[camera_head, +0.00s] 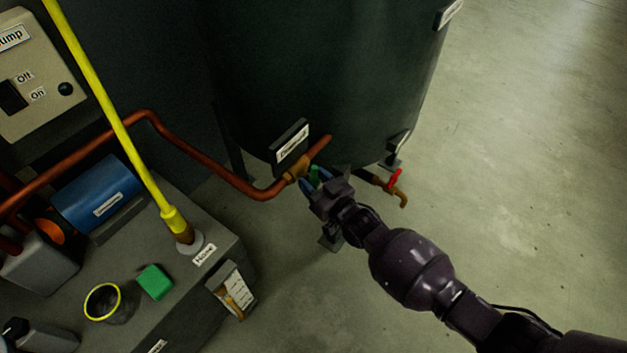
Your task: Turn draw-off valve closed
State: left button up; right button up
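A brass valve (297,169) sits on the copper pipe at the foot of the dark tank (330,70), under a small label plate (291,145) whose words I cannot read clearly. Its green handle (315,174) shows between the fingers of my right gripper (316,181). The two bluish fingers stand apart on either side of the handle; I cannot tell whether they touch it. The gripper's body and wrist hide part of the area below the valve. My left gripper is not in view.
A brass tap with a red handle (394,180) sticks out right of my gripper. The copper pipe (215,172) runs left past a blue motor (98,194). A yellow pole (125,135), a green block (154,282) and a cup (104,302) are at left. The floor at right is clear.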

jog(key=shift+s, duration=0.15)
jog(key=shift+s+d, duration=0.2)
jog(key=shift+d, duration=0.05)
pick_arm(q)
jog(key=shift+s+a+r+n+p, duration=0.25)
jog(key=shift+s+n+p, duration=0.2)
jog(key=shift+p, duration=0.75)
pick_arm(e)
jog(key=v, duration=1)
pick_arm(q)
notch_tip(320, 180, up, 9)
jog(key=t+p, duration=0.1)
jog(key=p, duration=1)
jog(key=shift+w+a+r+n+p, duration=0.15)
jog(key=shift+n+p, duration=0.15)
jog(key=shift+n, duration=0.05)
pick_arm(e)
jog(key=s+d+r+m+g+h, duration=0.1)
jog(key=s+d+r+m+h, duration=0.1)
jog(key=s+d, duration=0.4)
jog(key=s+d+r+m+g+h, duration=0.1)
jog(key=s+d+r+h, duration=0.4)
jog(key=s, duration=1)
jog(key=s+d+r+m+g+h, duration=0.1)
jog(key=s+d+r+m+h, duration=0.2)
jog(key=s+d, duration=0.6)
jog(key=s+r+h, duration=0.1)
jog(key=s, duration=0.1)
jog(key=shift+s, duration=0.35)
